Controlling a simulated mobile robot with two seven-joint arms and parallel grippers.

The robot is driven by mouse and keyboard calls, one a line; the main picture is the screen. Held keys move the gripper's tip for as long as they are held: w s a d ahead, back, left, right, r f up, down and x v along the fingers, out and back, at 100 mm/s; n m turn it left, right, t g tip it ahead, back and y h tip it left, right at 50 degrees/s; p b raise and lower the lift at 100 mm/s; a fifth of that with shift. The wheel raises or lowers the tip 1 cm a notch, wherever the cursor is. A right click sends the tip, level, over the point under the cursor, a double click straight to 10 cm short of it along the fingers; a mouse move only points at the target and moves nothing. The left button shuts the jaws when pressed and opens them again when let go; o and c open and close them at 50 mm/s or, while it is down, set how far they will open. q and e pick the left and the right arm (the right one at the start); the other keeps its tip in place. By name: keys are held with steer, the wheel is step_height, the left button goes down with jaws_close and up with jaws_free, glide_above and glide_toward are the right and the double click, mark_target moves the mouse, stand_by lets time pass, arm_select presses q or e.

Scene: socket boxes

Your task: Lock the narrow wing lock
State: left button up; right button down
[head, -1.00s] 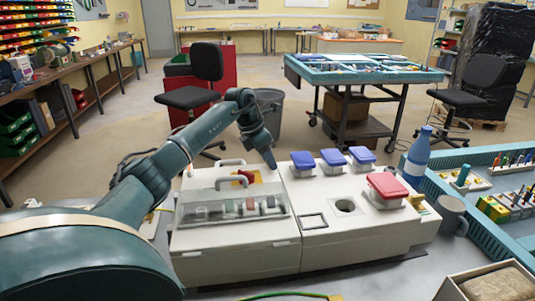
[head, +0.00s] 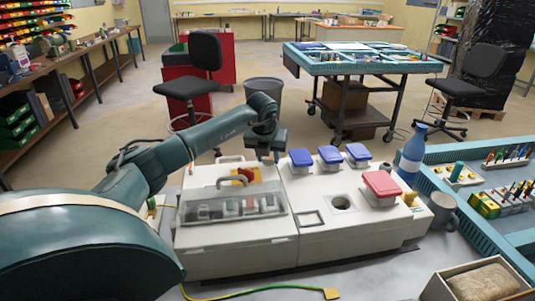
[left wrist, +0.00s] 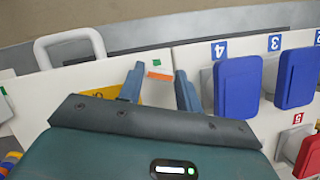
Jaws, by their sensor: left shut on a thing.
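My left gripper (head: 268,158) reaches down onto the back of the white socket box (head: 305,190), near the seam left of the blue covers. In the left wrist view its two fingers (left wrist: 158,85) stand a little apart, low at the white surface. A small green mark (left wrist: 156,62) and an orange strip (left wrist: 160,76) show between the fingertips. The gripper is shut on a small part there, which I take to be the narrow wing lock; its shape is mostly hidden by the fingers and gripper body. My right gripper is not in view.
Blue socket covers (head: 330,155) and a red cover (head: 381,184) stand right of the gripper. A clear-lidded panel (head: 235,207) with a handle lies left. A blue bottle (head: 411,155), a grey mug (head: 442,209) and a teal tray (head: 470,240) are at the right.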

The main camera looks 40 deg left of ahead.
arm_select(q)
steer(key=shift+w+r+n+g+y, duration=0.1)
steer(key=shift+n+g+y, duration=0.2)
steer(key=shift+n, duration=0.75)
steer(key=shift+n+g+y, duration=0.2)
steer(key=shift+n+y, duration=0.2)
steer(key=shift+n, duration=0.65)
steer(key=o, duration=1)
steer(key=shift+d, duration=0.1)
steer(key=b+v, duration=0.1)
steer(key=v, duration=1.2)
